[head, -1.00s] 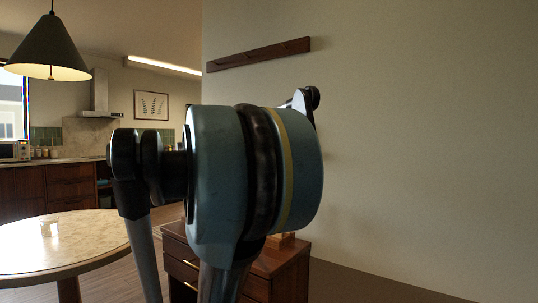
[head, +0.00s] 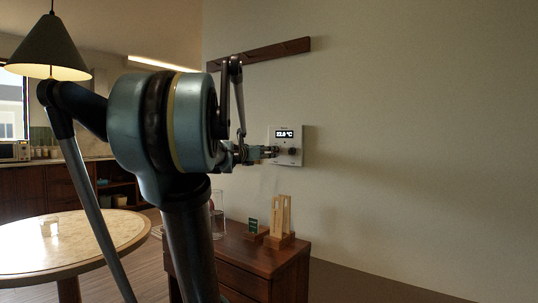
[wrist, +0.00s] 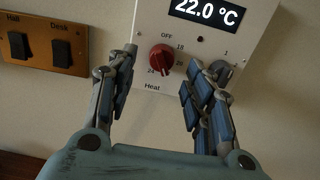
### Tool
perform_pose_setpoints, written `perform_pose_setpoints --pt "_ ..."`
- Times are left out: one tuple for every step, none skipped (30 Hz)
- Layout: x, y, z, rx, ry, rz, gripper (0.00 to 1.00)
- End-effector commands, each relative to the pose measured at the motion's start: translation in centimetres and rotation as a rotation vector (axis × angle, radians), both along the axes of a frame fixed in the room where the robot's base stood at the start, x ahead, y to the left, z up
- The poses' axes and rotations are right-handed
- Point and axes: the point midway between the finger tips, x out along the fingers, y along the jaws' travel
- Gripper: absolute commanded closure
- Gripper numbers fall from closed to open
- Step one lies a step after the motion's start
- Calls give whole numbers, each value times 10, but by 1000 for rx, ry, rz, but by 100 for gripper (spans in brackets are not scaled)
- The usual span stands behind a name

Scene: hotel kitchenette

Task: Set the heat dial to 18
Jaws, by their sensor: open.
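The thermostat panel (head: 286,145) is a white box on the wall, with a dark display (wrist: 208,14) reading 22.0 °C. In the wrist view its red heat dial (wrist: 161,59) sits above the word Heat, with OFF, 18 and 24 among the marks around it. I cannot tell surely which mark the dial points at. My gripper (wrist: 159,64) is open, with one finger left of the red dial and one right of it in the picture. No contact with the dial shows. In the head view my gripper (head: 268,152) is at the panel's left side.
A grey knob (wrist: 221,72) sits right of the red dial, partly hidden by my right finger. A brass switch plate (wrist: 43,43) marked Hall and Desk is to the left. Below the panel stands a wooden cabinet (head: 245,262) with a wooden stand (head: 281,216) on it.

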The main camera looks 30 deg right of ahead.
Motion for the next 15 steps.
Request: perform_pose_setpoints --pt "2 -8 0 0 0 -4 53" --pt "3 -11 0 0 0 -3 53" --pt "5 -15 0 0 0 -2 53" --pt "7 -18 0 0 0 -3 53" --pt "8 -21 0 0 0 -3 53" --pt "9 -23 0 0 0 -3 53" --pt "10 -25 0 0 0 -2 53" --pt "11 -27 0 0 0 -1 53" --pt "12 -29 0 0 0 -1 53" --pt "12 -30 0 0 0 -1 53" --pt "12 -31 0 0 0 -1 53" --pt "13 -32 0 0 0 -1 53" --pt "13 -32 0 0 0 -1 53" --pt "13 -33 0 0 0 -1 53" --pt "13 -33 0 0 0 -1 53"
